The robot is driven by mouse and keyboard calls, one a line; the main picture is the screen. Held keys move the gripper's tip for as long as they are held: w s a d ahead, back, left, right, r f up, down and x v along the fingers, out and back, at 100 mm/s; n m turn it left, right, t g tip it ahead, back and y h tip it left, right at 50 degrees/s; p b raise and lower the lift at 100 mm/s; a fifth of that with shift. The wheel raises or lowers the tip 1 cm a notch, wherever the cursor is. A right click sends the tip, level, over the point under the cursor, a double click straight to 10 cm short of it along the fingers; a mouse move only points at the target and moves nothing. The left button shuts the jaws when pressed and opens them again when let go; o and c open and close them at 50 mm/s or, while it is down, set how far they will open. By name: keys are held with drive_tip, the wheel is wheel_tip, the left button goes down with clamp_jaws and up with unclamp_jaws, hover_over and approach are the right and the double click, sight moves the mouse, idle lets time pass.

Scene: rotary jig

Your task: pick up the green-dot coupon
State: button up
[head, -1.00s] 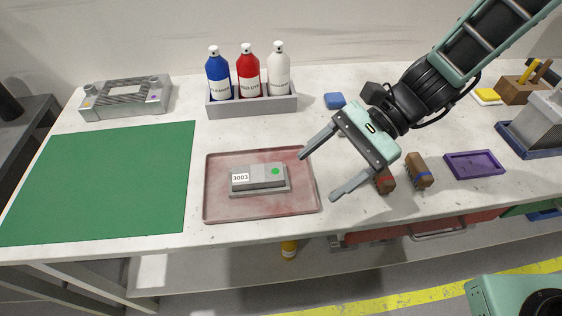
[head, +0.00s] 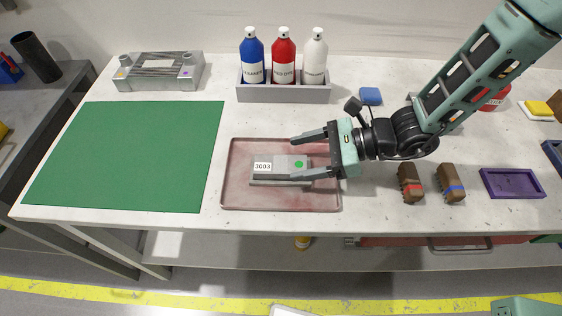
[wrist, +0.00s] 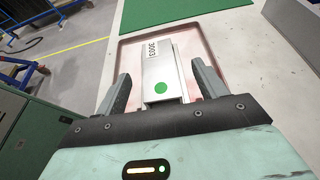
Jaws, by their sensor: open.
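The green-dot coupon (head: 270,167) is a grey metal block with a white "3003" label and a green dot. It lies in the reddish tray (head: 235,195). In the wrist view the coupon (wrist: 158,66) sits between the two fingers. My gripper (head: 303,158) is open, its fingers pointing left, one on each side of the coupon's dotted end. A gap shows on both sides in the wrist view. The near finger hides part of the coupon's right end in the head view. I cannot tell the exact height of the fingers over the tray (wrist: 128,58).
A green mat (head: 125,155) lies left of the tray. A grey bottle rack (head: 285,94) stands behind it, a metal fixture (head: 160,72) at back left. Two brown brushes (head: 410,182) and a purple tray (head: 512,183) lie to the right. A blue block (head: 371,96) lies behind my arm.

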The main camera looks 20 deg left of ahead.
sight(270, 163)
drive_tip(key=x, duration=0.2)
drive_tip(key=p+x, duration=0.1)
drive_tip(key=x, duration=0.1)
drive_tip(key=shift+s+a+r+p, duration=0.1)
drive_tip(key=shift+s+a+p, duration=0.2)
drive_tip(key=shift+a, duration=0.05)
drive_tip(key=shift+a+f, duration=0.3)
drive_tip(key=shift+a, duration=0.2)
drive_tip(key=c, duration=1.2)
